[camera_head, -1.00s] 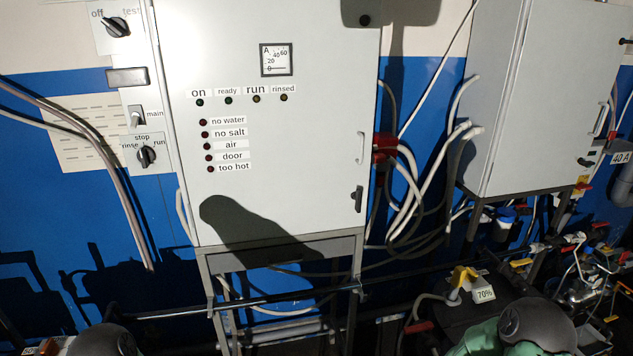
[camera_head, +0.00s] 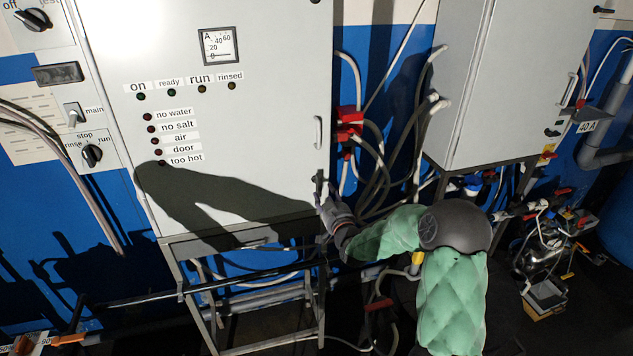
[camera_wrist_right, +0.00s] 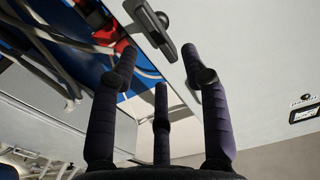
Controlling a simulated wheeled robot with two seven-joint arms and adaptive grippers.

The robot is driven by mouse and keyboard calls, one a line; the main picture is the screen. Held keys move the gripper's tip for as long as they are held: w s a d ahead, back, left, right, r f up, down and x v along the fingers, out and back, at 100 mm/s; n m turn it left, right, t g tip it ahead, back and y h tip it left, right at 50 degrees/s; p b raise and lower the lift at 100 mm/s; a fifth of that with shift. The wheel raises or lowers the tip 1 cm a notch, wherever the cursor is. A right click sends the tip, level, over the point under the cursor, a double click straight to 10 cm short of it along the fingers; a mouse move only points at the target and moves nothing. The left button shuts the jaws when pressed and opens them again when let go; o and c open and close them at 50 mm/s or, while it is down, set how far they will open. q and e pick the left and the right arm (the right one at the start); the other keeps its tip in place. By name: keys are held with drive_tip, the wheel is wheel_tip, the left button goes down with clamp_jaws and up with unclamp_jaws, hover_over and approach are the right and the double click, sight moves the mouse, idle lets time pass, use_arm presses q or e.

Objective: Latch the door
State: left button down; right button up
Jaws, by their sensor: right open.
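The large grey cabinet door (camera_head: 230,120) stands at the left centre and looks flush with its frame. A small dark latch handle (camera_head: 319,184) sits low on its right edge, below a pale pull handle (camera_head: 318,132). My right gripper (camera_head: 328,200) is at the latch in the head view and partly covers its lower end. In the right wrist view the dark latch (camera_wrist_right: 150,24) lies just beyond the spread fingers of the gripper (camera_wrist_right: 160,62), which are open with nothing between them. I cannot tell whether a finger touches it. My left gripper is out of view.
A second grey cabinet (camera_head: 510,80) stands to the right. A red connector (camera_head: 349,122) and hanging cables lie beside the door's right edge. A dark rail (camera_head: 230,290) crosses below the cabinet. The selector switches (camera_head: 91,155) are at the left.

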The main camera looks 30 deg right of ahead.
sight(321, 186)
drive_tip(key=p+x, duration=0.1)
drive_tip(key=x, duration=0.6)
drive_tip(key=shift+w, duration=0.2)
clamp_jaws()
